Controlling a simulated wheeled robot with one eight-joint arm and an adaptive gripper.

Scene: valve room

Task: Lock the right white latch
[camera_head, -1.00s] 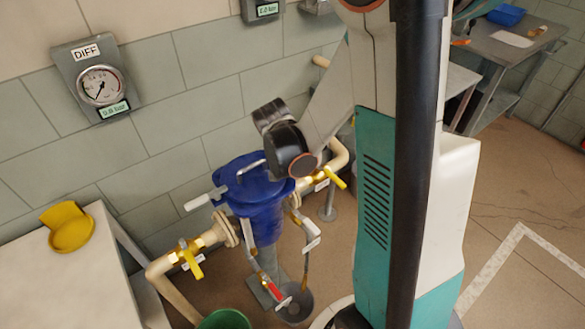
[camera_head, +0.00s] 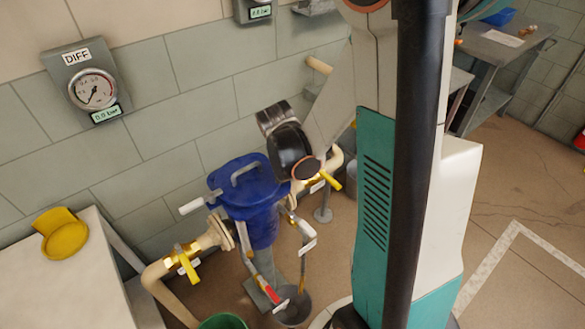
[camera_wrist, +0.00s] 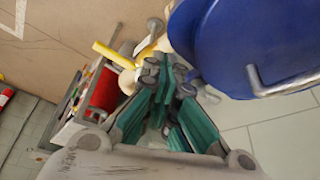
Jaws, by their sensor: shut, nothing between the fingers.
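The blue filter housing (camera_head: 248,185) stands upright below the wall, its lid closed, with a metal handle on top. A white latch handle (camera_head: 191,206) sticks out at its left side. The right white latch cannot be made out; my arm covers that side in the head view. In the wrist view the blue lid (camera_wrist: 225,50) fills the upper right with its metal handle (camera_wrist: 275,85). My gripper (camera_wrist: 166,75) is shut and empty, close beside the lid's edge. Whether it touches anything cannot be told.
Pipes with yellow valve levers (camera_head: 187,262) run to both sides of the housing. A pressure gauge (camera_head: 93,88) hangs on the wall. A yellow object (camera_head: 62,236) lies on the bench at left. A green bucket (camera_head: 224,322) and a grey one stand below.

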